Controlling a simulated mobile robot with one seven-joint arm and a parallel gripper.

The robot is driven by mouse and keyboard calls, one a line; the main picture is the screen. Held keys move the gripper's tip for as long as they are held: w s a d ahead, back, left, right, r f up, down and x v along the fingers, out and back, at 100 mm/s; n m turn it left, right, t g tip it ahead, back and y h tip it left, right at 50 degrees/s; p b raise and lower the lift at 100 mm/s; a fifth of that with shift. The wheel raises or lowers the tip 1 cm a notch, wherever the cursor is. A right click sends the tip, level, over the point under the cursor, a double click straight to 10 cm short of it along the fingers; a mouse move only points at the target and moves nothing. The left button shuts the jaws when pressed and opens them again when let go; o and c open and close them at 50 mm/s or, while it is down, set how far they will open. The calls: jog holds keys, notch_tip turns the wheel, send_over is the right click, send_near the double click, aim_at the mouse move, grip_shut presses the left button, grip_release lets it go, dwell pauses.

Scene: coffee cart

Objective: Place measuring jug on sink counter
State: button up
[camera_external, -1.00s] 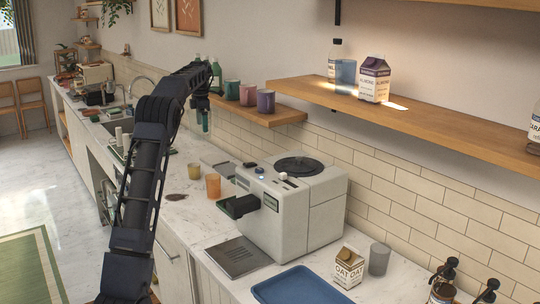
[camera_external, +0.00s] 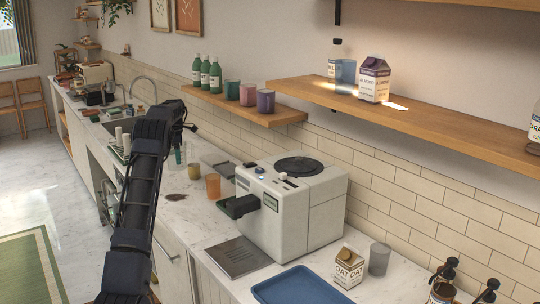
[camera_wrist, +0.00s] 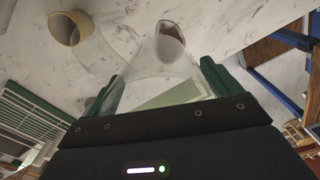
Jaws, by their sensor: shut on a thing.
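My gripper (camera_wrist: 160,86) is shut on the clear measuring jug (camera_wrist: 150,62), whose transparent body spans the space between the green fingers in the wrist view. In the external view my gripper (camera_external: 184,154) is low over the counter, left of the coffee machine; the jug is too faint there to make out. I cannot tell whether the jug touches the counter. The white marbled counter (camera_external: 178,215) runs back to the sink (camera_external: 112,126) with its curved tap (camera_external: 141,84).
A yellowish cup (camera_external: 194,172) and an orange cup (camera_external: 213,187) stand near my gripper. A dark brown spill (camera_external: 174,197) lies on the counter. The coffee machine (camera_external: 290,210) stands to the right. A wooden shelf (camera_external: 285,118) with cups and green bottles hangs above.

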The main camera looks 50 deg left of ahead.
notch_tip(320, 180, down, 13)
jog(key=shift+f, duration=0.2)
dwell(0.4)
jog(key=shift+f, duration=0.1)
jog(key=o, duration=0.8)
jog(key=shift+c, duration=0.2)
jog(key=shift+o, duration=0.3)
notch_tip(320, 180, up, 12)
jog(key=shift+f, duration=0.15)
jog(key=shift+r, duration=0.25)
